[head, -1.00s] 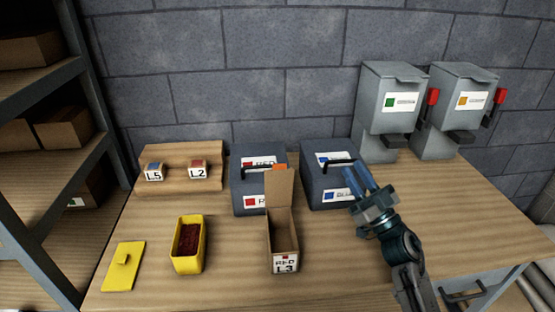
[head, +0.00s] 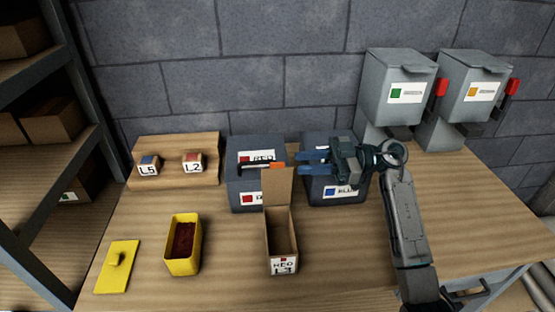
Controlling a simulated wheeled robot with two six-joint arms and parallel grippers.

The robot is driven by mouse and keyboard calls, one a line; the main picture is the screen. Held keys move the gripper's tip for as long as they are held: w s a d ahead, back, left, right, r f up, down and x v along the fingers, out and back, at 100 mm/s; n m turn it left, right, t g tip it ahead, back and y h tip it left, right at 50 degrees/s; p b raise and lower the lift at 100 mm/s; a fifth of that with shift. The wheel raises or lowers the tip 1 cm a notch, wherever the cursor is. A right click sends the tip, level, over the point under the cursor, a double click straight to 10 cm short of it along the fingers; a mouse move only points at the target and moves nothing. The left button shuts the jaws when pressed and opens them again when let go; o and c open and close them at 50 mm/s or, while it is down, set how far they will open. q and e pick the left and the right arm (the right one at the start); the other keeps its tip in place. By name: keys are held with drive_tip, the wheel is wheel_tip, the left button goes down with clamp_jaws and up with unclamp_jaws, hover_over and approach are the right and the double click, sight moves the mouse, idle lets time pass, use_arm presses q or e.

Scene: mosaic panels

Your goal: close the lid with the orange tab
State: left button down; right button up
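The cardboard box marked RED L3 (head: 283,266) stands open on the table. Its lid (head: 277,187) is raised upright at the back edge, with the orange tab (head: 277,166) at its top. The box looks empty inside. My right gripper (head: 303,163) is to the right of the raised lid, its blue fingers pointing left toward the tab. The fingers are apart with nothing visible between them, and appear not to touch the lid. My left gripper is not in view.
Behind the lid stand a grey bin with a red label (head: 243,182) and one with a blue label (head: 330,191). A yellow tub (head: 183,262) with dark red contents and its yellow lid (head: 117,268) lie left. Two dispensers (head: 398,90) stand back right.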

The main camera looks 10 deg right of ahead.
sight(277, 165)
drive_tip(key=a+p, duration=0.2)
drive_tip(key=a, duration=0.5)
drive_tip(key=shift+a, duration=0.1)
clamp_jaws()
